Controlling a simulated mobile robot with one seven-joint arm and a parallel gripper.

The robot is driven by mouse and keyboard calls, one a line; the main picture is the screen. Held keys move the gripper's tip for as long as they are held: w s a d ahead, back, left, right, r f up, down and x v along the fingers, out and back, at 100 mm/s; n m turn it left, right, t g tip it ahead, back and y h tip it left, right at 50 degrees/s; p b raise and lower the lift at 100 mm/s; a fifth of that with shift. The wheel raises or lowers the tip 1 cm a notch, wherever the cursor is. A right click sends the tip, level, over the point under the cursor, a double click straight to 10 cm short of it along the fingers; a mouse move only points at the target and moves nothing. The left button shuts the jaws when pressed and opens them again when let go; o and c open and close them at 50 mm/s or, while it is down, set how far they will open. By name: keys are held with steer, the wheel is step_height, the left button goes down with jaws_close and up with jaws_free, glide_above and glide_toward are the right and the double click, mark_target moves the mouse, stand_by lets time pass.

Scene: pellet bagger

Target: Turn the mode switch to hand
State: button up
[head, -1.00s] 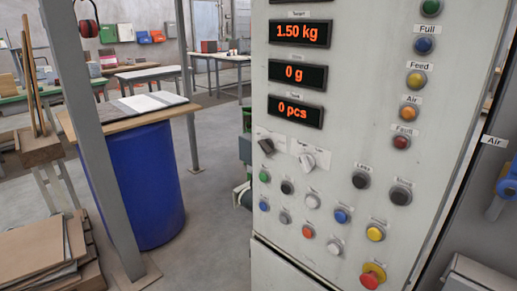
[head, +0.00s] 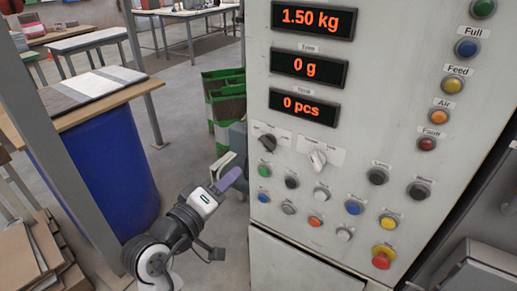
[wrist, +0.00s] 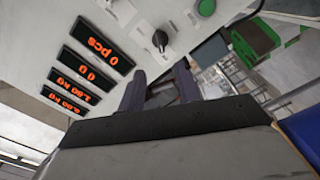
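The control panel (head: 400,90) carries two rotary switches below the displays. One has a black knob (head: 268,142), the other a pale grey knob (head: 318,156). Their labels are too small to read, so I cannot tell which is the mode switch or what each position means. The black knob also shows in the wrist view (wrist: 160,41), ahead of the fingers. My gripper (head: 229,170) is left of the panel and below the black knob in the head view, apart from it. In the wrist view its fingers (wrist: 160,84) stand apart with nothing held between them.
Several push buttons sit below the knobs, including a green one (head: 264,171) and a red emergency stop (head: 383,257). A blue barrel (head: 100,180) under a board stands left of my arm. Green crates (head: 222,100) stand behind the panel's left edge.

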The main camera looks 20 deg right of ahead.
mark_target(264, 146)
steer(key=x, duration=1.1)
steer(key=shift+w+d+r, duration=0.1)
steer(key=shift+w+d, duration=0.65)
steer(key=shift+d, duration=0.15)
steer(key=shift+c, duration=0.3)
jaws_close()
